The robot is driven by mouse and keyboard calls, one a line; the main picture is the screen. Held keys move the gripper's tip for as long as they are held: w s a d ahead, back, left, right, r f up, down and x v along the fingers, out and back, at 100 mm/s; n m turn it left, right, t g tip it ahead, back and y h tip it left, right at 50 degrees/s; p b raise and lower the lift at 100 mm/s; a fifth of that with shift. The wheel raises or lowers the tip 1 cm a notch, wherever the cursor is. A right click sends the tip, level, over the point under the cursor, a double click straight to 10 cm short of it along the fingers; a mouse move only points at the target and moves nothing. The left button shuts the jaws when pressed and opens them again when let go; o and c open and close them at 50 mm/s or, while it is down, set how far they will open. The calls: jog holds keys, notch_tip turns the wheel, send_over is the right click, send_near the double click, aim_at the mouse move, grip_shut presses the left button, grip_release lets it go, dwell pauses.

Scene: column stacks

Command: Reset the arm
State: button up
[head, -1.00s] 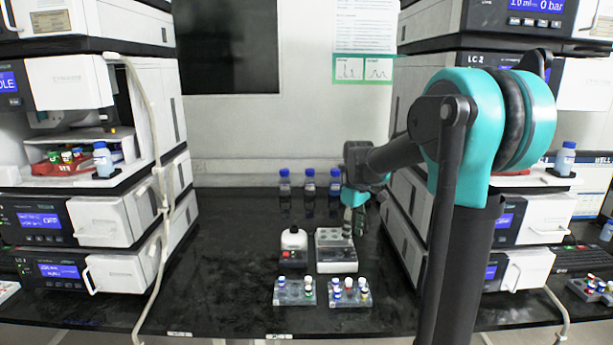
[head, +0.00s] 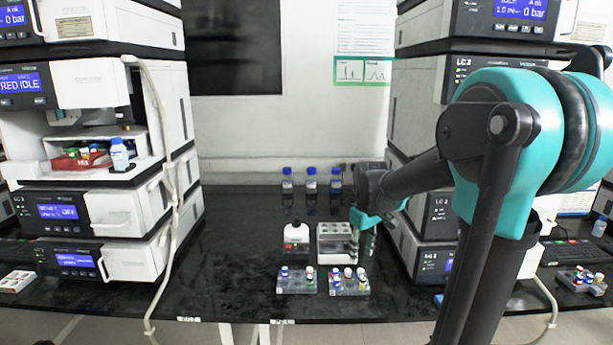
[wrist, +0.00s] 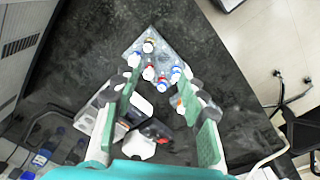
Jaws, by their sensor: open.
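My gripper (head: 366,222) hangs over the black bench (head: 240,260) in the head view, at the right edge of the white block with round holes (head: 337,231). In the wrist view my gripper (wrist: 163,110) shows two green-padded fingers set wide apart, with nothing held between them. Beyond the fingertips is a clear rack of capped vials (wrist: 150,55). In the head view two vial racks stand in front, a left one (head: 296,287) and a right one (head: 349,288).
Several blue-capped bottles (head: 311,185) stand at the back wall. Instrument stacks rise at left (head: 90,215) and right (head: 430,170). The bench between the left stack and the racks is clear.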

jog(key=s+d+f+m+t, duration=0.1)
jog(key=s+f+m, duration=0.2)
jog(key=s+f, duration=0.2)
jog(key=s+d+f+m+t, duration=0.1)
jog(key=s+f+m, duration=0.3)
jog(key=s, duration=0.8)
jog(key=shift+s+d+f+t, duration=0.15)
jog(key=shift+d+f+t, duration=0.35)
jog(key=shift+f, duration=0.4)
